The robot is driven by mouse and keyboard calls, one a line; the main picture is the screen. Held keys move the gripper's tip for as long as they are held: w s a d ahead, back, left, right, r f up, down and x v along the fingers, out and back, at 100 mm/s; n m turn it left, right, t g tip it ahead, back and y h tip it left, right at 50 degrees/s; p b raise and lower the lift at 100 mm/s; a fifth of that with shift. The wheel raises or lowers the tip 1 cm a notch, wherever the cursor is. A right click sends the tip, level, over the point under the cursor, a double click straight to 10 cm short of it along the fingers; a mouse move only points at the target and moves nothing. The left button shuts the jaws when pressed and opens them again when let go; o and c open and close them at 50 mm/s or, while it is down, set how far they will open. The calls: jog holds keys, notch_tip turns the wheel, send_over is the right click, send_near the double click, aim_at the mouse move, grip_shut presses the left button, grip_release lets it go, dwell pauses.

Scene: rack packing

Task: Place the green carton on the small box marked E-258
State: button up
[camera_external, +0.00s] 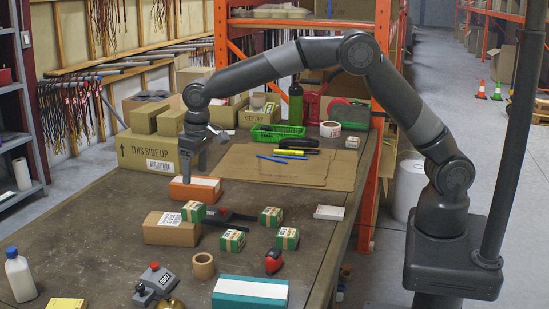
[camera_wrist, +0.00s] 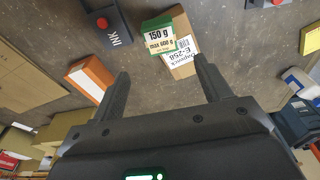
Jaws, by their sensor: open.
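The small brown box (camera_external: 165,234) sits on the table, left of centre; its white label reads E-258 in the wrist view (camera_wrist: 183,68). A green carton with a white label (camera_external: 193,212) is at the right end of this box's top and appears to rest on it; in the wrist view the carton (camera_wrist: 157,38) overlaps the box. Several similar green cartons (camera_external: 233,241) stand to the right on the table. My gripper (camera_external: 188,180) is open and empty, above or just behind the orange-and-white box. In the wrist view, nothing is between its fingers (camera_wrist: 163,78).
The orange-and-white box (camera_external: 195,189) lies beside my gripper. A tape roll (camera_external: 203,266), red tape measure (camera_external: 273,261), teal box (camera_external: 250,292) and white bottle (camera_external: 20,276) stand towards the front. Large cartons (camera_external: 145,152) and a green basket (camera_external: 278,132) are at the back.

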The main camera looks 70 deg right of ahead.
jog(key=s+d+r+t, duration=0.1)
jog(key=s+d+r, duration=0.6)
jog(key=s+r, duration=0.15)
jog(key=s+d+r+t, duration=0.1)
jog(key=s+d+r, duration=0.55)
jog(key=s, duration=0.35)
jog(key=s+d+f+t, duration=0.1)
jog(key=s+d, duration=0.2)
jog(key=s, duration=0.9)
jog(key=s+d+f+t, duration=0.1)
jog(key=s+d, duration=0.3)
jog(key=s, duration=0.8)
jog(key=shift+f, duration=0.65)
jog(key=shift+o, duration=0.4)
